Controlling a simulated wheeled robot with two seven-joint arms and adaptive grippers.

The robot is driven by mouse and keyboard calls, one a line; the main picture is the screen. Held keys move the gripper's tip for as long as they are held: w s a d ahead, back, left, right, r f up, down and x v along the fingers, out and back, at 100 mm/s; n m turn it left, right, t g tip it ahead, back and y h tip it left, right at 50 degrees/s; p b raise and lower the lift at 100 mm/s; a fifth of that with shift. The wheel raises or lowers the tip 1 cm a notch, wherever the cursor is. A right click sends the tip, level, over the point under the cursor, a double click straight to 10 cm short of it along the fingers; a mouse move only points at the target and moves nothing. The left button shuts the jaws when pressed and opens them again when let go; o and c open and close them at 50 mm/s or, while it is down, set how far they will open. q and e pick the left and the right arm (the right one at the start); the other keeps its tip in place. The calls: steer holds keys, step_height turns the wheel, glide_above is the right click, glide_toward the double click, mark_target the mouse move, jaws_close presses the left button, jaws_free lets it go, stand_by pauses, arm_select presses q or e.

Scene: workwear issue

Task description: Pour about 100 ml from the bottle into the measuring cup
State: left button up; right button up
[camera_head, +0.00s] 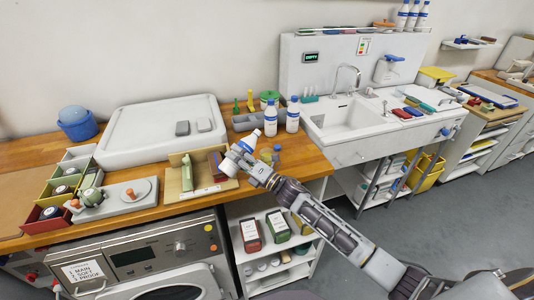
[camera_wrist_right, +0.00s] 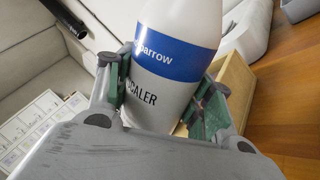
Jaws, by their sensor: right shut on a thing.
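My right gripper (camera_head: 245,154) is shut on a white bottle (camera_head: 249,141) with a blue band, held tilted above the wooden counter. In the right wrist view the fingers (camera_wrist_right: 168,95) grip both sides of the bottle (camera_wrist_right: 168,88), whose label ends in "SCALER"; its top is out of that view. In the head view the gripper partly hides the bottle. A small greyish vessel (camera_head: 277,153) stands just right of the gripper; I cannot tell whether it is the measuring cup. My left gripper is not in view.
Two similar bottles (camera_head: 292,115) stand behind on the counter. A sink (camera_head: 345,118) is at the right, below a sign reading EMPTY.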

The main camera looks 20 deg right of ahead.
mark_target(247, 149)
steer(key=shift+w+d+r, duration=0.1)
stand_by(0.4)
